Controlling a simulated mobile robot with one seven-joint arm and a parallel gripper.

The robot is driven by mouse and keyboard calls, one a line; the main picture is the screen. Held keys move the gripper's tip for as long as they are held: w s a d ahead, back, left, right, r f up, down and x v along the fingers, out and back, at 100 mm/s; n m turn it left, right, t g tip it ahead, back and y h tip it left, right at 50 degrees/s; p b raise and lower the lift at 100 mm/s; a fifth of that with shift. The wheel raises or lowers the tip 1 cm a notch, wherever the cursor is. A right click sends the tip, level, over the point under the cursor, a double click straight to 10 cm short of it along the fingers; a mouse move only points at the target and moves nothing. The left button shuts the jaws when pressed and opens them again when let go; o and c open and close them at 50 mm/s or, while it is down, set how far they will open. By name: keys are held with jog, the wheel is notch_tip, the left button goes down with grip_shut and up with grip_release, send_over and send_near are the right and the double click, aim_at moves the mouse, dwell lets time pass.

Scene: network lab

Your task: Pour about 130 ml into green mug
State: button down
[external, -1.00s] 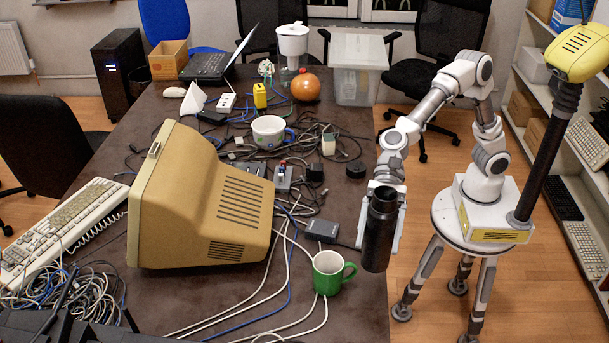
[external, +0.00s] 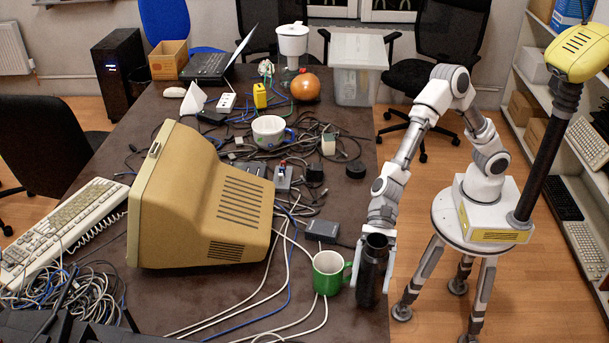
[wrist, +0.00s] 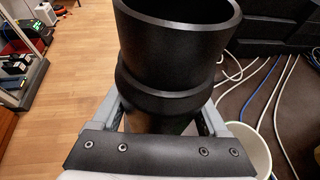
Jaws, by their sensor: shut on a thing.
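A green mug (external: 328,272) with a white inside stands upright near the right edge of the table; its handle faces right. My gripper (external: 372,268) is shut on a black bottle (external: 371,275), which is upright, open at the top, and just right of the mug's handle. In the external view I cannot tell whether bottle and handle touch. In the wrist view the black bottle (wrist: 180,50) fills the middle between my fingers, and part of the mug's pale rim (wrist: 252,145) shows behind it at lower right. The contents of both are hidden.
A beige monitor (external: 200,205) stands left of the mug. Cables (external: 285,290) run around the mug, and a small dark box (external: 322,230) lies behind it. A patterned white mug (external: 269,131) stands farther back. The table's right edge is close to the bottle.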

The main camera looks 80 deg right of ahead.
jog(key=shift+f, duration=0.5)
jog(key=shift+r+p, duration=0.25)
jog(key=shift+p, duration=0.35)
